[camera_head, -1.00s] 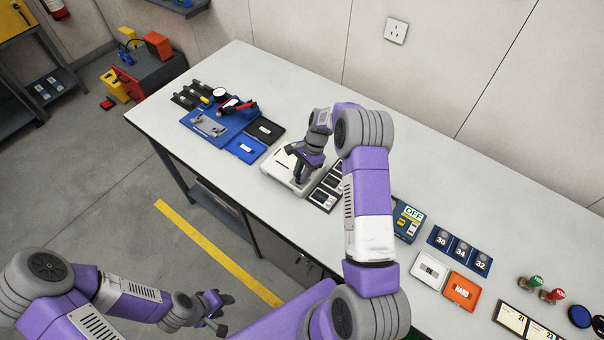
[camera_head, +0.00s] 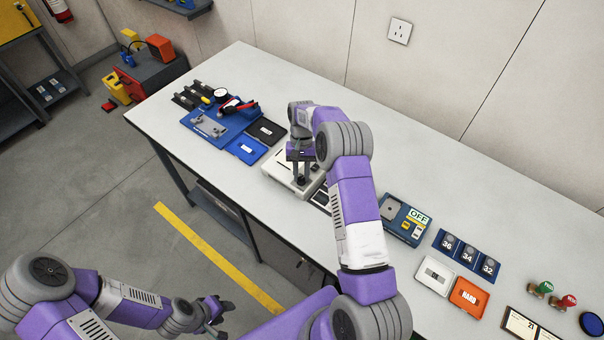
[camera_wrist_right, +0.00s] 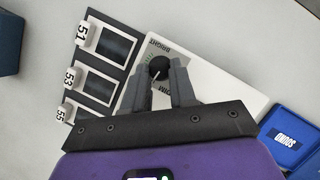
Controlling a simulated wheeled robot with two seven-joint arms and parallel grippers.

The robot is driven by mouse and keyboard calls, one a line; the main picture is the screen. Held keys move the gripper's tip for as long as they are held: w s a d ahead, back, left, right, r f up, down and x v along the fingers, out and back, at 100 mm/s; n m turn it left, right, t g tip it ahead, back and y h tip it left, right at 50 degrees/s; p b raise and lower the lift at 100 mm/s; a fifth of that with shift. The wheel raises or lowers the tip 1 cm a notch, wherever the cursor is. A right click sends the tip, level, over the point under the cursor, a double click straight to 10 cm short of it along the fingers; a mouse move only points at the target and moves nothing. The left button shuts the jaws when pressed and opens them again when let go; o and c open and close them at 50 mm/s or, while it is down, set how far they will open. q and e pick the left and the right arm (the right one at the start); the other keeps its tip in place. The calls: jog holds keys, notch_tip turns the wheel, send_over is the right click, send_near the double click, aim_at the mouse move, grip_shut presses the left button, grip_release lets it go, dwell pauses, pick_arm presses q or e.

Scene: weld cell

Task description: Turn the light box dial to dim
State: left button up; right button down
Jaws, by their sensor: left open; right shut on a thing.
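The light box (camera_head: 283,165) is a pale, flat box on the bench, and it also shows in the right wrist view (camera_wrist_right: 215,80). Its black round dial (camera_wrist_right: 158,68) has a white pointer mark and sits between the words BRIGHT and DIM, the latter partly covered. My right gripper (camera_wrist_right: 160,76) points down at the box with its fingers shut on the dial, one on each side. In the head view the right gripper (camera_head: 302,182) hides the dial. My left gripper (camera_head: 218,312) is open and empty, low in front of the bench.
A dark panel of numbered windows (camera_wrist_right: 92,65) lies beside the light box. A blue tray marked SOUND (camera_wrist_right: 290,135) is on its other side. A blue tool mat (camera_head: 215,125) lies to the left. The bench behind is clear.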

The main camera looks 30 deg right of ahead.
jog(key=shift+n+h, duration=0.3)
jog(key=shift+n, duration=0.5)
jog(key=c, duration=0.9)
grip_release()
jog(key=v, duration=0.7)
jog(key=shift+w+r, duration=0.2)
jog(key=shift+r, duration=0.1)
